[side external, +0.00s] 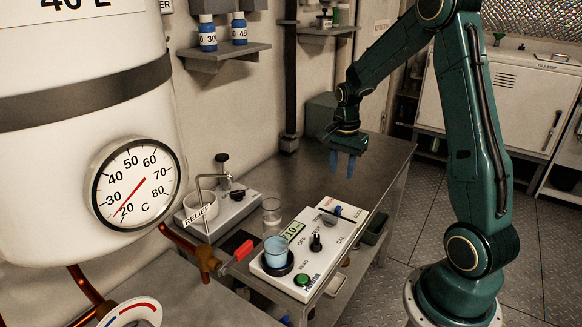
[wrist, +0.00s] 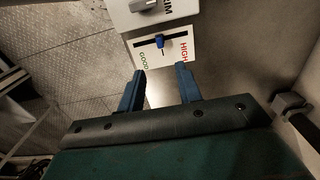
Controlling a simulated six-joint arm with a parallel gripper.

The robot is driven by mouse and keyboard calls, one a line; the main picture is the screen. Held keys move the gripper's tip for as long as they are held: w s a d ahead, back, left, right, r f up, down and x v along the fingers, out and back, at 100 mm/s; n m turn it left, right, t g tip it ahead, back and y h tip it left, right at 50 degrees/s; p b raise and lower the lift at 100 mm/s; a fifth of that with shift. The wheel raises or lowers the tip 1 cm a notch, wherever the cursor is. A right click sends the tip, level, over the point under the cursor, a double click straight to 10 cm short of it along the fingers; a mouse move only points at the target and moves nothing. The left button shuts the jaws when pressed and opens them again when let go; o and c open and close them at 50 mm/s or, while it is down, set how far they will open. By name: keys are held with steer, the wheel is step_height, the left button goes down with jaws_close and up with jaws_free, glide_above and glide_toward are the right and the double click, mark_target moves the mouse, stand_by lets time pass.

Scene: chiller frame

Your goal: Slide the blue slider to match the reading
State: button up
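The blue slider (wrist: 160,41) sits near the middle of a dark slot on a white panel (wrist: 172,57), between the words GOOD and HIGH. In the side view the slider (side external: 337,211) shows small at the far end of the white box (side external: 268,270). The box has a small green-lit display (side external: 292,230), whose digits I cannot read surely. My gripper (side external: 342,166) is open and empty, fingers down, above the bench behind the box. In the wrist view its fingertips (wrist: 160,78) are apart, with the slider ahead of the gap, untouched.
A blue cup (side external: 276,252) stands on the box near a green button (side external: 302,280) and a black knob (side external: 316,242). A clear glass (side external: 271,210) stands beside the box.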

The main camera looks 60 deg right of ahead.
mark_target(338, 207)
step_height(338, 207, down, 12)
steer(key=shift+f, duration=0.25)
stand_by(0.4)
jaws_close()
